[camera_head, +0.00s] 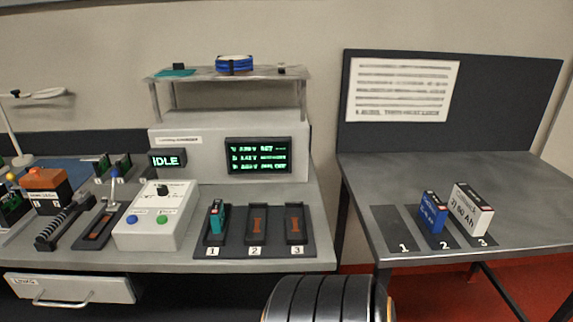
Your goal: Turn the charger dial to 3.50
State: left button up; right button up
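The charger control box (152,237) is a white sloped box on the left bench. A black dial (163,189) sits on its upper face, with printed marks around it too small to read. A blue button (132,219) and a green button (160,220) are below the dial. Behind the box, a small display (166,161) reads IDLE, and a larger screen (258,156) shows green text lines too blurred to read. Neither of my grippers shows in the head view, and nothing touches the dial.
A black tray (233,252) right of the box has slots numbered 1 to 3, with a teal cell (217,216) in slot 1. Left are a black lever-like tool (66,224) and an orange-topped block (44,185). The right table (420,177) holds blue and white batteries.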

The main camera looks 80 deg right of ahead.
aim_at(162, 191)
jog(key=z, duration=2.05)
jog(key=i+l+u, duration=0.25)
jog(key=u, duration=0.15)
jog(key=i+l+u, duration=0.35)
jog(key=k, duration=0.1)
